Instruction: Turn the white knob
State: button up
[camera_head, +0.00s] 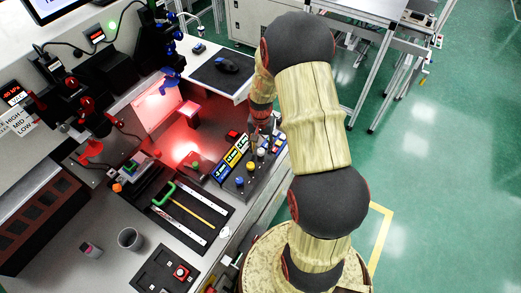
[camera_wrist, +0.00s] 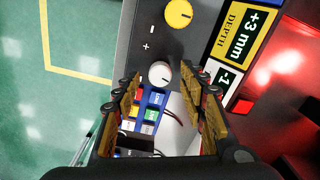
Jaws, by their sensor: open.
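The white knob (camera_wrist: 160,73) is round and sits on a grey control panel (camera_wrist: 140,25), beside "+" and "-" marks. In the wrist view it lies between and just beyond the tips of my gripper (camera_wrist: 162,82). The fingers are apart, one on each side of it in the picture. I cannot tell whether they touch it. In the head view the white knob (camera_head: 261,152) is small, near the end of my arm, and my gripper (camera_head: 264,124) is partly hidden by the arm.
A yellow knob (camera_wrist: 179,13) sits beyond the white one, and a blue knob (camera_head: 240,181) is further along the panel. Coloured buttons (camera_wrist: 153,108) lie between my fingers in the wrist view. Green floor is open at right (camera_head: 440,170).

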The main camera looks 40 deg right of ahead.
jog(key=shift+f, duration=0.6)
jog(key=c, duration=0.3)
grip_shut()
